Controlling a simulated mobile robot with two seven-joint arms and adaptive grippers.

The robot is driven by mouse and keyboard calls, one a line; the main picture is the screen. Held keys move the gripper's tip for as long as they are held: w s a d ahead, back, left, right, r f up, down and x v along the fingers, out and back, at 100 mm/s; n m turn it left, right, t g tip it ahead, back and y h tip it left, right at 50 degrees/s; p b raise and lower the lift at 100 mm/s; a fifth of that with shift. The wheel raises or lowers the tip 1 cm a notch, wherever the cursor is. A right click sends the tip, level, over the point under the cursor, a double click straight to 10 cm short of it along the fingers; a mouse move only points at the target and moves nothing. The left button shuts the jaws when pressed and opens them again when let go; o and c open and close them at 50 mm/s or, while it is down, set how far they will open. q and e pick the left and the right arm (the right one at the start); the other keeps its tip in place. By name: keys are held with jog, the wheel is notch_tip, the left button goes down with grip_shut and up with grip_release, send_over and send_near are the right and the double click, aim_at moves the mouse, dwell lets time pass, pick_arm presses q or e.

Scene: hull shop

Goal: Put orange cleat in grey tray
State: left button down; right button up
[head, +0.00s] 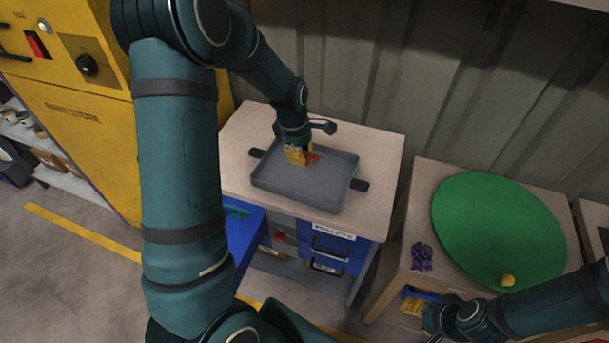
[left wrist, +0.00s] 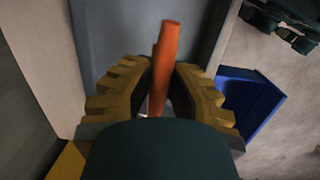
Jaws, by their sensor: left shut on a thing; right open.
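The orange cleat (head: 311,158) is between the yellow fingers of my left gripper (head: 299,157), which is shut on it. The grey tray (head: 280,188) lies on a light wooden top, and the cleat is over its inside, toward the back. I cannot tell whether the cleat touches the tray floor. In the left wrist view the cleat (left wrist: 165,60) sticks out past the fingertips of my left gripper (left wrist: 160,75), with the grey tray (left wrist: 112,35) behind it. My right gripper (head: 416,301) is open, low at the right table's front edge.
A blue open drawer (head: 240,232) juts from the cabinet below the tray. A yellow cabinet (head: 90,110) stands at the left. A ribbed wall closes the back.

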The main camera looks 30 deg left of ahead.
aim_at(304, 181)
pick_arm(q)
notch_tip(304, 181, down, 8)
jog(key=shift+f+b, duration=0.1)
jog(key=shift+b, duration=0.75)
jog(key=shift+f, duration=0.1)
jog(key=c, duration=1)
grip_release()
jog(key=shift+r, duration=0.45)
jog(key=r+p, duration=0.1)
jog(key=r, duration=0.2)
jog(key=r+p, duration=0.1)
jog(key=r, duration=0.3)
jog(key=s+a+r, duration=0.1)
jog(key=r, duration=0.3)
jog(key=shift+s+a+r+p, duration=0.1)
jog(key=shift+r+p, duration=0.05)
jog(key=shift+p, duration=0.25)
